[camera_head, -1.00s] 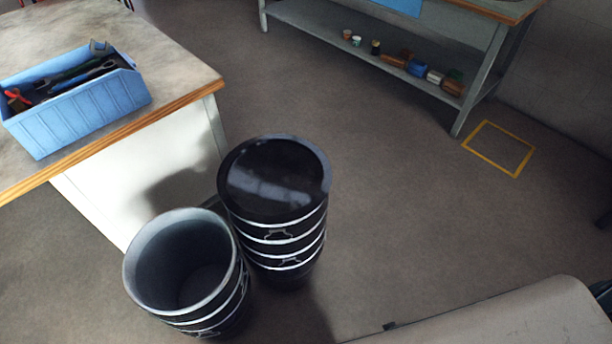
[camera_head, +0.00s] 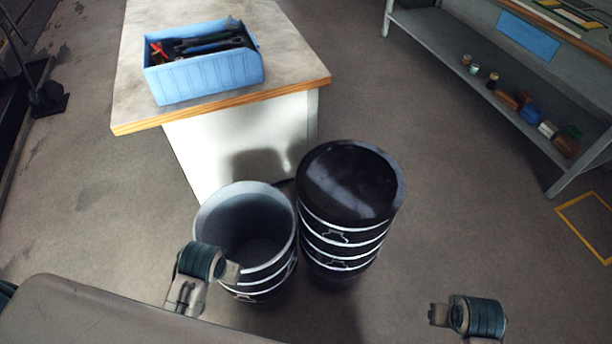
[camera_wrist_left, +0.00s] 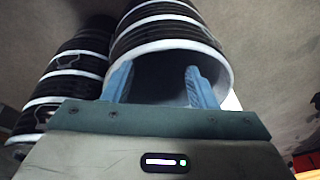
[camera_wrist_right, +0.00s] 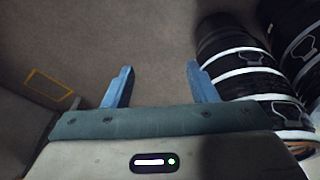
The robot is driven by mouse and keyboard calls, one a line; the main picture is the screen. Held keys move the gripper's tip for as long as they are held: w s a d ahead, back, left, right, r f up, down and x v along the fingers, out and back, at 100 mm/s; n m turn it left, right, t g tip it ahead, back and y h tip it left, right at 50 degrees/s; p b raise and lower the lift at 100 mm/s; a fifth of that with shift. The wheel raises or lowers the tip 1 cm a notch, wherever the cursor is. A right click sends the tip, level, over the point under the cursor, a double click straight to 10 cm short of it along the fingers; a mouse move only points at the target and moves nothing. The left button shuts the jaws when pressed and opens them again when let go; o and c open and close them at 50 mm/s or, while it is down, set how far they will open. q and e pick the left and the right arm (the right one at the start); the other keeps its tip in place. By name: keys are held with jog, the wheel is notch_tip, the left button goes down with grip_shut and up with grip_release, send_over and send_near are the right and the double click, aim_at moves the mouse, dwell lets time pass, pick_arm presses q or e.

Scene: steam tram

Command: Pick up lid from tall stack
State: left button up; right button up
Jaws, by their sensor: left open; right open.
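The tall stack (camera_head: 340,245) of black buckets with pale rims stands on the floor. A glossy black lid (camera_head: 350,183) lies flat on its top. My left gripper (camera_wrist_left: 160,68) is open and empty at the mouth of the shorter, uncovered stack (camera_head: 240,225), left of the tall one. The left wrist view shows the tall stack (camera_wrist_left: 70,75) further left. My right gripper (camera_wrist_right: 159,68) is open and empty over bare floor, with the tall stack (camera_wrist_right: 235,60) beside it at the right of that view. The head view shows arm parts, not fingers clearly.
A worktable (camera_head: 285,40) with a blue tool bin (camera_head: 205,78) stands behind the stacks. A grey shelf (camera_head: 450,50) with small jars and rolls is at the back right. A yellow floor square (camera_head: 570,212) is at the right. The floor right of the tall stack is clear.

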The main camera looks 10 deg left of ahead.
pick_arm(q)
jog(key=w+d+r+g, duration=0.1)
jog(key=w+d, duration=0.1)
jog(key=w, duration=0.7)
jog(key=w+d+r, duration=0.1)
jog(key=w+d, duration=0.1)
jog(key=w, duration=0.7)
pick_arm(e)
jog(key=w+a+r+g, duration=0.1)
jog(key=w+a, duration=0.1)
jog(key=w, duration=0.7)
jog(key=w+a+r, duration=0.1)
jog(key=w+a, duration=0.1)
jog(key=w, duration=0.7)
pick_arm(q)
notch_tip(320, 180, up, 9)
jog(key=m+g+h, duration=0.1)
jog(key=m+g, duration=0.1)
jog(key=m, duration=0.1)
send_over(302, 170)
pick_arm(e)
notch_tip(302, 170, up, 9)
jog(key=g+y, duration=0.1)
jog(key=g, duration=0.1)
send_over(402, 187)
pick_arm(q)
jog(key=shift+r, duration=0.1)
pick_arm(e)
jog(key=shift+a+r, duration=0.1)
jog(key=shift+a, duration=0.05)
